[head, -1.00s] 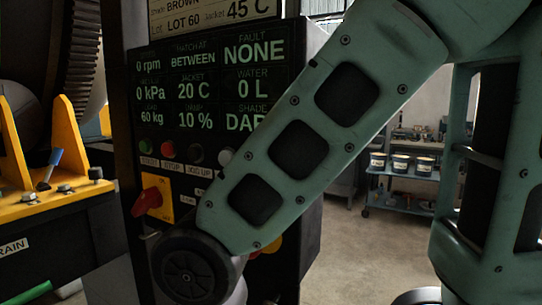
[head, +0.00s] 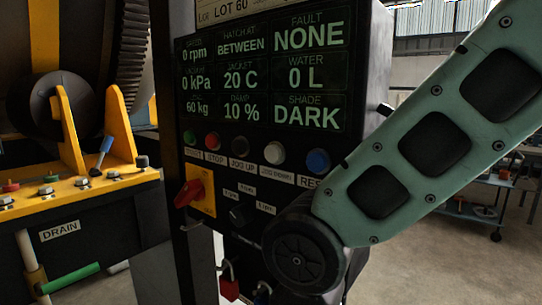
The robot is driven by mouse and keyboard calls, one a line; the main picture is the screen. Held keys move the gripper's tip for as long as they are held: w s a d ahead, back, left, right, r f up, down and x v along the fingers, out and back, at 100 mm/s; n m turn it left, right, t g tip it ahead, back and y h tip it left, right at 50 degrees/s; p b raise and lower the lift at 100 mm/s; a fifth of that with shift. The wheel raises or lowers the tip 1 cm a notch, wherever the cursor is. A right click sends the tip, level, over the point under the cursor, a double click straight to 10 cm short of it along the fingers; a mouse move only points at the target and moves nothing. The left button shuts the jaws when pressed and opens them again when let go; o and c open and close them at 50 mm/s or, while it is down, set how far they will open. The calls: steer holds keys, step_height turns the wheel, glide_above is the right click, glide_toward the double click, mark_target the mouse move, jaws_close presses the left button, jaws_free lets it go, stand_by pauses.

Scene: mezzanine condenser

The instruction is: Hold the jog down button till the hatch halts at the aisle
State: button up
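The white jog down button (head: 274,153) is on the dark control panel (head: 362,105), right of the black jog up button (head: 240,147). Its label is partly legible. Nothing covers the button. The panel display (head: 262,75) reads hatch at BETWEEN, 0 rpm and fault NONE. My green arm crosses the panel's lower right, and its dark round joint sits below the buttons. My gripper is out of view, so its hold and distance to the button do not show. The hatch itself cannot be made out.
Green start (head: 189,137), red stop (head: 212,141) and blue reset (head: 317,161) buttons share the row. A red rotary switch (head: 189,193) and padlocks (head: 229,286) are lower. The yellow drain frame (head: 80,189) is left. A blue shelf cart (head: 470,208) stands right, with open floor before it.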

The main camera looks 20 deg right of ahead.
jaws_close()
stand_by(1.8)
